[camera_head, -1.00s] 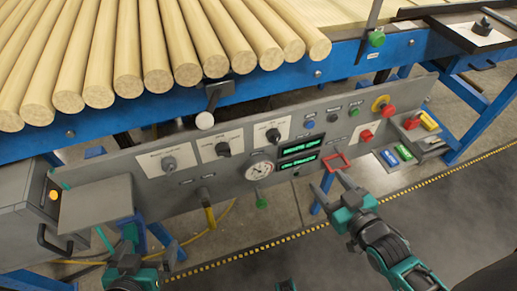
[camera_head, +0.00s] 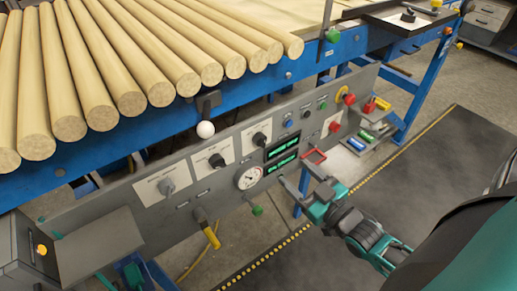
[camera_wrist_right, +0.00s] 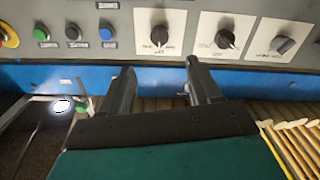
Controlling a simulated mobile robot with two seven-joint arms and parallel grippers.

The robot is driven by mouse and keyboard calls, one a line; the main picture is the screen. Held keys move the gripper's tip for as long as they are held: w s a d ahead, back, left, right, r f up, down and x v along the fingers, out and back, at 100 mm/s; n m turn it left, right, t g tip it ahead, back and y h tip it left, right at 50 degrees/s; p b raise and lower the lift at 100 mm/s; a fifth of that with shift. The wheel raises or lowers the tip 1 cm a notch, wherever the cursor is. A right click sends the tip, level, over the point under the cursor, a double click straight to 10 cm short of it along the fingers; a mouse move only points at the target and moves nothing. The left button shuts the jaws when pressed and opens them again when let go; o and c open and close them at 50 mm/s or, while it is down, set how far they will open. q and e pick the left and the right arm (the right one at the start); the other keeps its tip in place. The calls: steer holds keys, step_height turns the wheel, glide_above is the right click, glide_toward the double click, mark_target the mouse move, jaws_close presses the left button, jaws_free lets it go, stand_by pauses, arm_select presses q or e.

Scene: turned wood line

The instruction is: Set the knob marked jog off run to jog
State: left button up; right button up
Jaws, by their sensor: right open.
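The panel carries three selector knobs on white plates: a left knob (camera_head: 167,186), a middle knob (camera_head: 216,160) and a right knob (camera_head: 259,139). Their lettering is too small to read, so I cannot tell which is marked jog off run. In the wrist view the panel appears reversed, with the right knob (camera_wrist_right: 160,35) ahead of the fingers, then the middle knob (camera_wrist_right: 225,38) and the left knob (camera_wrist_right: 283,45). My right gripper (camera_head: 293,174) is open and empty in front of the panel, apart from the knobs. My left gripper is not in view.
A yellow-handled lever (camera_head: 210,235) hangs below the panel. Wooden rods (camera_head: 130,70) lie above the blue rail; a white ball-ended lever (camera_head: 205,130) sticks out.

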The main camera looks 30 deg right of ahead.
mark_target(265, 144)
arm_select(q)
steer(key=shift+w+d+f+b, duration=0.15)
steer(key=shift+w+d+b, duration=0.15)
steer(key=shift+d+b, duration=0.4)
arm_select(e)
steer(key=w, duration=0.8)
steer(key=w+a, duration=0.1)
steer(key=w, duration=0.3)
steer(key=shift+w, duration=0.35)
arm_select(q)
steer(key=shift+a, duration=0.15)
arm_select(e)
steer(key=shift+c, duration=0.2)
steer(key=c, duration=1)
